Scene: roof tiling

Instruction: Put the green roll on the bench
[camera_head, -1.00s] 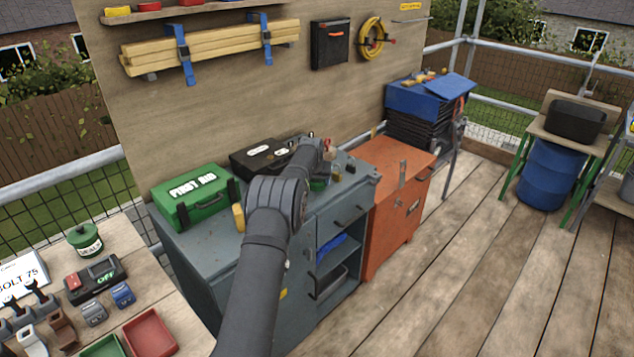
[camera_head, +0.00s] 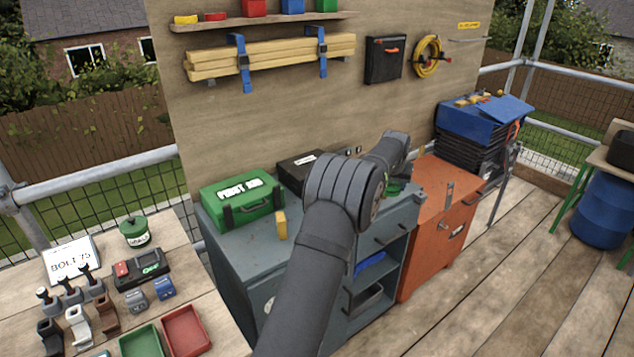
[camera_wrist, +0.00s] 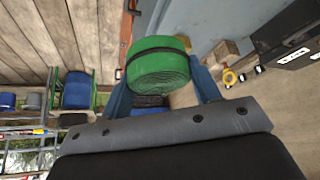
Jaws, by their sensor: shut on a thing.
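The green roll (camera_wrist: 158,65) with a dark band around it sits between the blue fingers of my gripper (camera_wrist: 165,95) in the wrist view. The jaws are shut on it. In the head view my arm hides most of the gripper, and only a bit of green (camera_head: 396,186) shows below the wrist, over the right part of the grey bench (camera_head: 250,246). The bench top also shows behind the roll in the wrist view (camera_wrist: 200,22). I cannot tell whether the roll touches the bench.
A green first aid case (camera_head: 242,198), a black case (camera_head: 305,170) and a small yellow block (camera_head: 282,225) stand on the bench. An orange cabinet (camera_head: 432,240) adjoins it at right. A side table (camera_head: 195,285) with controls and trays is at front left.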

